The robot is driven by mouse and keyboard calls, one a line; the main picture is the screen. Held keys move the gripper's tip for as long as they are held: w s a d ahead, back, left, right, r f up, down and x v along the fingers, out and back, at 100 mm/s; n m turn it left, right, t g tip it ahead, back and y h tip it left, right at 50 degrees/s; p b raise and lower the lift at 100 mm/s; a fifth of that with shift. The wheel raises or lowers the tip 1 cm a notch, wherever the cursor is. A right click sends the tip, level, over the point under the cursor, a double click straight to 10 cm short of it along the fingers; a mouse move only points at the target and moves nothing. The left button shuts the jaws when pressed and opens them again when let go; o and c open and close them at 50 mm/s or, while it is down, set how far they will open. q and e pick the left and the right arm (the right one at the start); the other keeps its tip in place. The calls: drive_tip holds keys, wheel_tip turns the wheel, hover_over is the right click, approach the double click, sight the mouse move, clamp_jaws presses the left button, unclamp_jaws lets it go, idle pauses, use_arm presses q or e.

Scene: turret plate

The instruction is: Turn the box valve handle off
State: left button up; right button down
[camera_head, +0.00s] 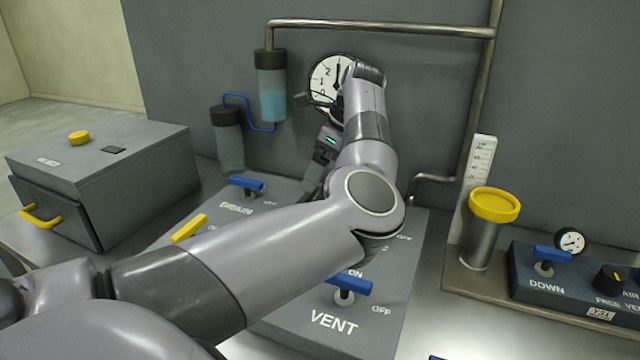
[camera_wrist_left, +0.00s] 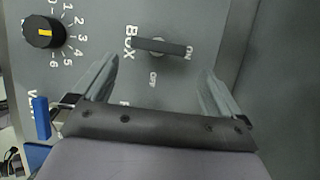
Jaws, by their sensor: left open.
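The box valve handle (camera_wrist_left: 172,48) is a dark bar on a round stem, set on the grey panel (camera_wrist_left: 100,22) beside the word BOX. The bar lies across the wrist picture with its right end at the ON mark; the OFF mark is below the stem. My left gripper (camera_wrist_left: 162,72) is open and empty, and its two fingers stand apart on either side below the handle. I cannot tell how far above the panel they are. In the head view my left arm covers the box valve, and the left hand (camera_head: 322,155) points down at the panel. My right gripper is not in view.
A black numbered knob (camera_wrist_left: 44,32) and a blue handle (camera_wrist_left: 41,117) are left of the fingers. The head view shows blue DRAIN (camera_head: 247,184) and VENT (camera_head: 349,286) handles, a yellow handle (camera_head: 189,228), a grey box (camera_head: 100,180) and a yellow-capped cylinder (camera_head: 482,240).

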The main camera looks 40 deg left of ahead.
use_arm(q)
drive_tip(key=shift+p+x, duration=0.65)
drive_tip(key=shift+x, duration=2.5)
drive_tip(key=shift+s, duration=0.1)
drive_tip(key=c, duration=0.8)
